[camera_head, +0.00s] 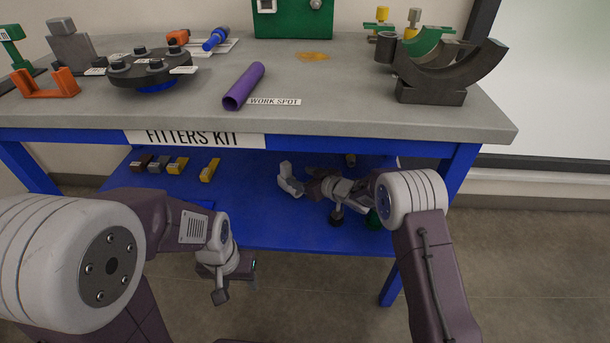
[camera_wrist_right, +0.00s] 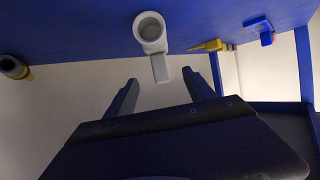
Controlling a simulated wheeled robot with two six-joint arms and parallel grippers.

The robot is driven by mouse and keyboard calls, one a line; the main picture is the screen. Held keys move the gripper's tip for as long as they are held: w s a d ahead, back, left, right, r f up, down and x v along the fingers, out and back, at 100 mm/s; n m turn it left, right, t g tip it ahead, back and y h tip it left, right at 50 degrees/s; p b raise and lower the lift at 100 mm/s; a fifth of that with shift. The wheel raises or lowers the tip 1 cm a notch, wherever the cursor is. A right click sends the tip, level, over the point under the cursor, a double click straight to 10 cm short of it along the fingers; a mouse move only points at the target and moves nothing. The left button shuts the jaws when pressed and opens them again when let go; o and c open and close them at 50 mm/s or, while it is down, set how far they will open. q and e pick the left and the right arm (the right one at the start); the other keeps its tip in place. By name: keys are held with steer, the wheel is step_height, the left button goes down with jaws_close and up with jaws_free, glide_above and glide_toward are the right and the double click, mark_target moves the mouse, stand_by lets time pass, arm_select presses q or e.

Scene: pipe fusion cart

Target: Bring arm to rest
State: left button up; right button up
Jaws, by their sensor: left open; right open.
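In the head view my right gripper (camera_head: 314,185) reaches in over the blue lower shelf, under the worktop. Its fingers are small and partly hidden there. A light grey fitting (camera_head: 291,179) lies just left of it. In the right wrist view the gripper (camera_wrist_right: 160,78) is open, two dark fingers spread apart. The grey fitting (camera_wrist_right: 150,32), a ring with a stem, is ahead; its stem end shows between the fingertips. Contact cannot be judged. My left gripper (camera_head: 248,270) is low in front of the shelf, its fingers barely visible, apart from any object.
The grey worktop (camera_head: 330,115) holds a purple pipe (camera_head: 244,86), a black turntable (camera_head: 150,70) and a dark curved saddle (camera_head: 440,75). The blue shelf (camera_head: 260,225) carries small yellow blocks (camera_head: 209,170). A blue table leg (camera_head: 392,283) stands close to my right arm.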

steer(key=shift+s+d, duration=0.2)
steer(key=shift+s, duration=0.05)
